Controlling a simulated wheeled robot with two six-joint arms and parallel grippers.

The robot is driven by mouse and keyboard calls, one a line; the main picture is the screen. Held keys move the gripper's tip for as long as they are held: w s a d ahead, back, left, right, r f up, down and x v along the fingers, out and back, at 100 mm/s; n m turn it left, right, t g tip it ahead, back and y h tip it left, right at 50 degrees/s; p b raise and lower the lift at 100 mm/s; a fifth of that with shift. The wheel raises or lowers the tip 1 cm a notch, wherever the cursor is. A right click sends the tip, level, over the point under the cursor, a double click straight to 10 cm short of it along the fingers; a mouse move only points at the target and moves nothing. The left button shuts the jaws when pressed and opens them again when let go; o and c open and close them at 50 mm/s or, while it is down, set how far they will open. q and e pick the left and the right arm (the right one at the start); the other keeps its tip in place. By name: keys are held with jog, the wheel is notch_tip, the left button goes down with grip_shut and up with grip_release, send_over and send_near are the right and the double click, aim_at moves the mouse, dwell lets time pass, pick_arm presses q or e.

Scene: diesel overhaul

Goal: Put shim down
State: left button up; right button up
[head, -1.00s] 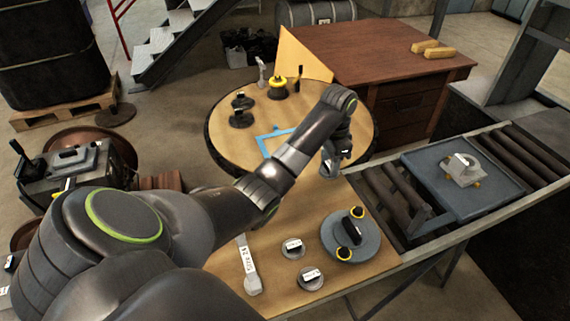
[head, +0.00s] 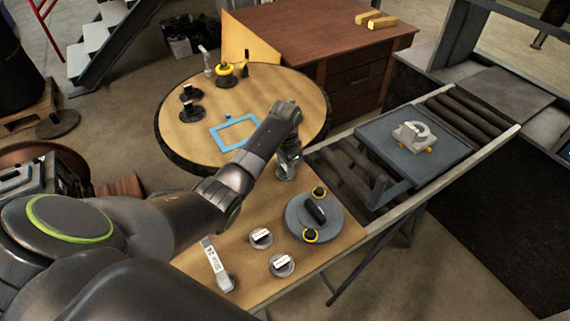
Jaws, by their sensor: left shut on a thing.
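My left gripper (head: 287,172) reaches in from the left and points down over the far end of the wooden workbench, near the round table's edge. It is shut on a small grey thing, taken to be the shim; the fingers mostly hide it, and I cannot tell whether it touches the bench. Two small round grey pieces with white labels, a far one (head: 261,238) and a near one (head: 282,266), lie on the bench nearer me. A blue square outline (head: 217,131) lies on the round table. My right gripper is not in view.
A grey disc (head: 334,222) with yellow-ringed knobs sits right of the labelled pieces. A labelled grey tool (head: 217,268) lies at the left. The round table (head: 185,142) holds several dark parts. A roller conveyor with a blue-grey tray (head: 385,150) runs right.

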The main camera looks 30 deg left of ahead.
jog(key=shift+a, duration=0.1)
pick_arm(q)
jog(key=shift+f, duration=0.1)
jog(key=o, duration=1)
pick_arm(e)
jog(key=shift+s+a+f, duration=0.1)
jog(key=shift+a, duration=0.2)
pick_arm(q)
notch_tip(320, 180, up, 12)
jog(key=shift+r+p, duration=0.2)
jog(key=shift+p, duration=0.25)
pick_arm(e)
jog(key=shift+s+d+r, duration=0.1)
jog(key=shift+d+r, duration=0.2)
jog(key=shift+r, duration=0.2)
pick_arm(q)
jog(key=shift+f, duration=0.1)
